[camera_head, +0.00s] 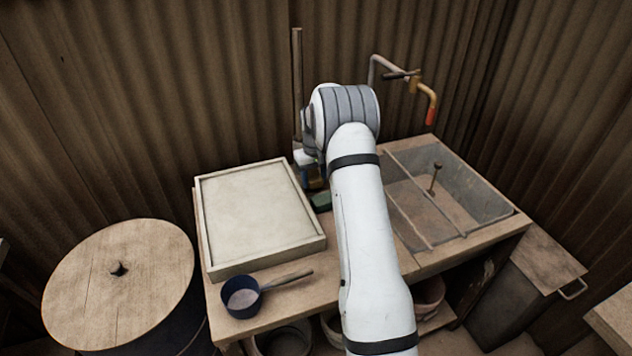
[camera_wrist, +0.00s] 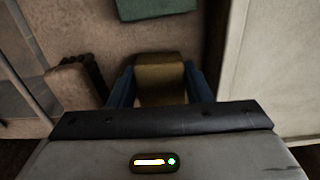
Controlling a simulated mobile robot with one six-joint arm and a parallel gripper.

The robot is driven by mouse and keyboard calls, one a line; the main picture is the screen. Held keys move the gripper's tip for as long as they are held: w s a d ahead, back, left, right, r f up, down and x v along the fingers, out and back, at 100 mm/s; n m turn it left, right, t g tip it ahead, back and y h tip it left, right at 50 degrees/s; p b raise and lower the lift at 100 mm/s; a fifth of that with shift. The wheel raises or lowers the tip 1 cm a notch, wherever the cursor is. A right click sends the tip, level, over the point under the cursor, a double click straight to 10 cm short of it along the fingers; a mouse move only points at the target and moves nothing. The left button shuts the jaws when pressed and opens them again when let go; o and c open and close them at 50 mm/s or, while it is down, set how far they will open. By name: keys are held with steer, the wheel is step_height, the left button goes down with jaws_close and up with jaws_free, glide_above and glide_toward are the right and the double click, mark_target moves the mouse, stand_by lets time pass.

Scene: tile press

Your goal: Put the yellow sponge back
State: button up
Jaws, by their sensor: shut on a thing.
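The yellow sponge (camera_wrist: 160,82) is a dull yellow-brown block between the two blue fingers of my gripper (camera_wrist: 160,88) in the wrist view. The fingers are shut on its two sides. The sponge is over the brown worktop; I cannot tell whether it touches the top. In the head view my gripper (camera_head: 312,180) is mostly behind my white arm, between the framed tray and the sink, and the sponge is not clear there.
A green block (camera_head: 320,201) lies close to my gripper and also shows at the wrist view's top (camera_wrist: 155,8). A brush (camera_wrist: 72,92) lies left of the sponge. The framed tray (camera_head: 262,266) stands left, the sink (camera_head: 470,195) right. A blue ladle (camera_head: 241,297) lies in front.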

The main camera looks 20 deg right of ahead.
mark_target(314, 177)
steer(key=shift+f, duration=0.95)
steer(key=o, duration=1.1)
step_height(314, 177, up, 12)
steer(key=s+a+r, duration=0.4)
steer(key=s+r, duration=0.3)
steer(key=s+a+r+t, duration=0.1)
steer(key=s+a+r, duration=0.15)
steer(key=s, duration=0.45)
steer(key=s+a+r, duration=0.1)
steer(key=s+a, duration=0.2)
steer(key=s, duration=0.4)
steer(key=s+a+r+t, duration=0.1)
steer(key=s+a+r, duration=0.15)
steer(key=s, duration=0.45)
steer(key=s+a+f, duration=0.1)
steer(key=s+f, duration=0.2)
steer(key=s, duration=0.8)
steer(key=shift+s+a, duration=0.15)
steer(key=shift+a, duration=0.25)
